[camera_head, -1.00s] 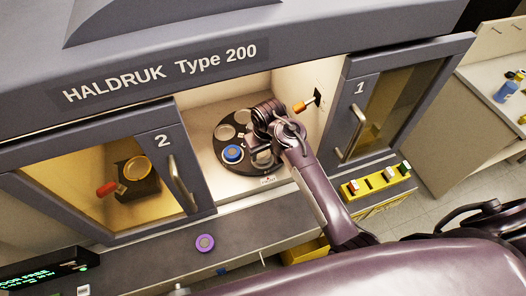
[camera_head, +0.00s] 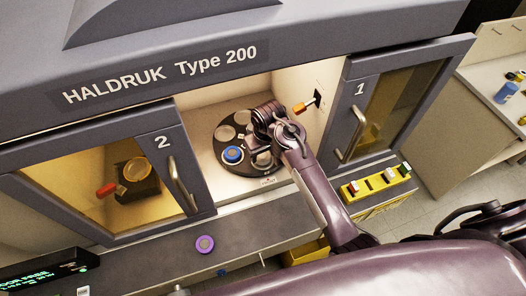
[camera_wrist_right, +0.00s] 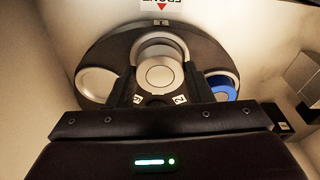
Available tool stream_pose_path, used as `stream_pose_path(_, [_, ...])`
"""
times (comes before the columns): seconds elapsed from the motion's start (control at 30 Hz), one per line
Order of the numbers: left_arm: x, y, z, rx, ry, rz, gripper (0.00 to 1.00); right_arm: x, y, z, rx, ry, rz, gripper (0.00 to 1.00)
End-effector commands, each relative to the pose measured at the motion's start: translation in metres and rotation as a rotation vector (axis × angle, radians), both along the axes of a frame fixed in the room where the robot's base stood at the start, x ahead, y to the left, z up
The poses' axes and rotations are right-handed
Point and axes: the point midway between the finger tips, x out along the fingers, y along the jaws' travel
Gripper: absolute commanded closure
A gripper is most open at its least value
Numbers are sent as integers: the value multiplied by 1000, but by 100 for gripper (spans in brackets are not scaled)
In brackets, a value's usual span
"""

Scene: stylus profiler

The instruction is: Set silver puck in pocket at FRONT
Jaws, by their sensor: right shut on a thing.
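The silver puck (camera_wrist_right: 160,74) is between the two fingers of my right gripper (camera_wrist_right: 160,92), which is shut on it. In the wrist view it overlaps the inner part of a round pocket (camera_wrist_right: 160,48) on the FRONT side of the dark turntable; I cannot tell whether it touches the floor of the pocket. The FRONT label (camera_wrist_right: 160,5) with its red arrow lies just beyond the rim. In the head view my right gripper (camera_head: 258,150) is over the near right part of the turntable (camera_head: 220,133) and partly hides the puck. My left gripper is not in view.
A blue-topped puck (camera_head: 232,154) sits on the turntable left of my gripper. An orange-handled lever (camera_head: 304,106) sticks out of the chamber's right wall. Doors 2 (camera_head: 176,170) and 1 (camera_head: 358,120) flank the opening.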

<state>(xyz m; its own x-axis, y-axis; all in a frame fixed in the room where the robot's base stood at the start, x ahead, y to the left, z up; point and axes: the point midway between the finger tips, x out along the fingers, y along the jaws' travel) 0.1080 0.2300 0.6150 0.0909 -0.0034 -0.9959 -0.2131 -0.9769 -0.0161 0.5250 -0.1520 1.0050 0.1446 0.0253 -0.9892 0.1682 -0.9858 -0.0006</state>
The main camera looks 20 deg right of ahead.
Motion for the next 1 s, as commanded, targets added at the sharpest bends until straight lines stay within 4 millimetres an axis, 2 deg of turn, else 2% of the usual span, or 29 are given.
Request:
stream_pose_path(0.57, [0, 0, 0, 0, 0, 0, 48, 0, 0, -13, 0, 0, 0, 95])
stream_pose_path(1.0, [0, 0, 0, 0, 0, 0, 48, 0, 0, -13, 0, 0, 0, 95])
